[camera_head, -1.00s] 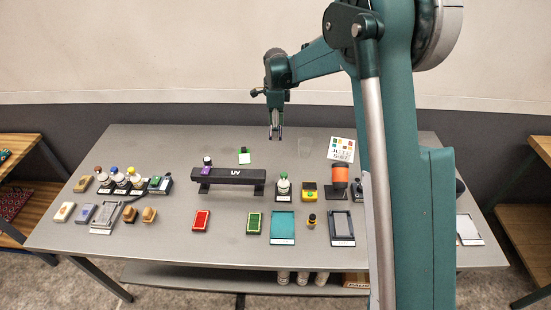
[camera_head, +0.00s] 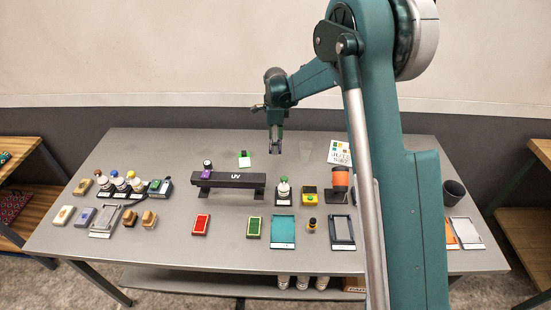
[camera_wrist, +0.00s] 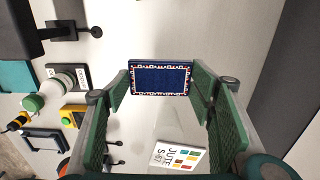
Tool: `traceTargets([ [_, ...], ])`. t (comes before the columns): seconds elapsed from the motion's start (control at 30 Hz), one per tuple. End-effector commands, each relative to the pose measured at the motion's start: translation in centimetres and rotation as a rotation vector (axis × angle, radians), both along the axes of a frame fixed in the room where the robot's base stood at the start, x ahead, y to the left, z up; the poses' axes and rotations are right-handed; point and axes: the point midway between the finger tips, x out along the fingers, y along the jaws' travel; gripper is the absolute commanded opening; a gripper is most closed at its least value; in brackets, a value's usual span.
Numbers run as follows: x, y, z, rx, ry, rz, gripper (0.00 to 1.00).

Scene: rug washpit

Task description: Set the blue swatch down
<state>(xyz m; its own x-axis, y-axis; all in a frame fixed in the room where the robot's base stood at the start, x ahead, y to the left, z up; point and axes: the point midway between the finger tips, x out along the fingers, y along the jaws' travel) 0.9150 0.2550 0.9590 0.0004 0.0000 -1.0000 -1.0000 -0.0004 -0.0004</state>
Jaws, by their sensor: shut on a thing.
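The blue swatch (camera_wrist: 160,79) shows in the wrist view as a dark blue rectangle with a patterned red and white border. My gripper (camera_wrist: 160,84) is shut on it, with a green finger at each side. In the head view my gripper (camera_head: 275,150) hangs over the back middle of the table, behind the black UV bar. The swatch cannot be made out there. Its gap above the grey table (camera_head: 150,255) is hard to tell.
A white card with green (camera_head: 244,159) lies to the left. The UV bar (camera_head: 235,178) and a white bottle (camera_head: 283,191) stand in front.

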Motion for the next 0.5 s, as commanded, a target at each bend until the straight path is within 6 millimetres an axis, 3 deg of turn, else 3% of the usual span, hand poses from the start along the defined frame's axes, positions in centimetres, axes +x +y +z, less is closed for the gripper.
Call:
traceTargets([
  [0.23, 0.0, 0.0, -3.5, 0.0, 0.0, 0.0, 0.42],
  [0.5, 0.0, 0.0, -4.6, 0.0, 0.0, 0.0, 0.42],
])
